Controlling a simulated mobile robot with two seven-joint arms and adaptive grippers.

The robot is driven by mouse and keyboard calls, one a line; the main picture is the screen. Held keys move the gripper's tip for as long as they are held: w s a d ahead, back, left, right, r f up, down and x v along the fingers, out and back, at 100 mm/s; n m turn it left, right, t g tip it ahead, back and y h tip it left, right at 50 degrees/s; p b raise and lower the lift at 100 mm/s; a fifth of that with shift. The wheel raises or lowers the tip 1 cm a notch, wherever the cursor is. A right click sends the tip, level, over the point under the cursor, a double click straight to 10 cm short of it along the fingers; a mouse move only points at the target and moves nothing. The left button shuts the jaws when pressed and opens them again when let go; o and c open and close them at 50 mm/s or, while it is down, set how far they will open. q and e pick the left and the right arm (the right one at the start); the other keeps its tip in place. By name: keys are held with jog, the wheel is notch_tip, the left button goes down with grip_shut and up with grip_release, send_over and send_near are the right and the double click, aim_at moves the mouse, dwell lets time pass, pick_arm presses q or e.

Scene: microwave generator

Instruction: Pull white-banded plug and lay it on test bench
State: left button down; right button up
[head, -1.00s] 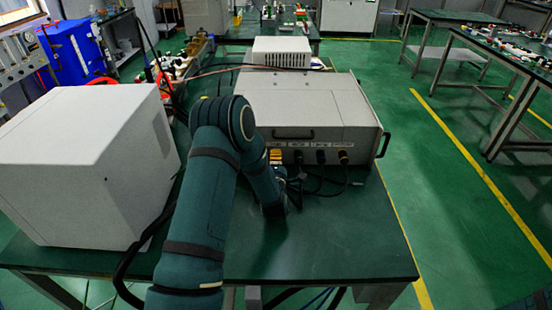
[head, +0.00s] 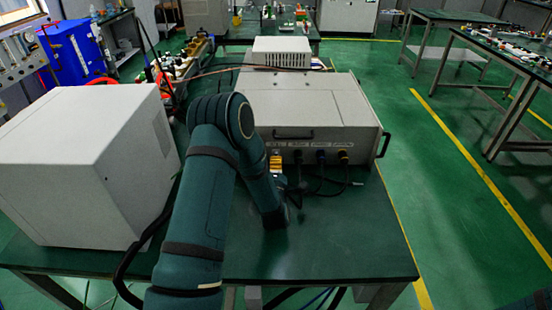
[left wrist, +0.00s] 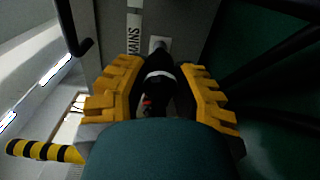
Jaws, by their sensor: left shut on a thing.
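The white-banded plug (left wrist: 160,76) is black with a white ring and sits between the yellow fingers of my left gripper (left wrist: 160,92) in the left wrist view. The gripper is shut on it. The plug points at a pale socket plate (left wrist: 159,44) beside the MAINS label (left wrist: 134,38); I cannot tell whether its tip is still in the socket. In the head view my left gripper (head: 276,161) is at the left end of the generator's front panel, and the plug is hidden. The test bench (head: 330,250) is dark green. My right gripper is not in view.
The grey generator (head: 300,102) has other plugs in its front, including a blue-ringed one (head: 320,157) and a yellow-ringed one (head: 343,157), with black cables drooping onto the bench. A large white box (head: 85,165) stands at left. The bench's front right is clear.

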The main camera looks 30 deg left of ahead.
pick_arm(q)
jog(key=shift+v, duration=1.1)
jog(key=shift+f, duration=0.2)
jog(key=shift+f, duration=0.35)
jog(key=shift+f, duration=0.65)
jog(key=c, duration=0.8)
grip_release()
jog(key=shift+o, duration=0.2)
jog(key=shift+s, duration=0.1)
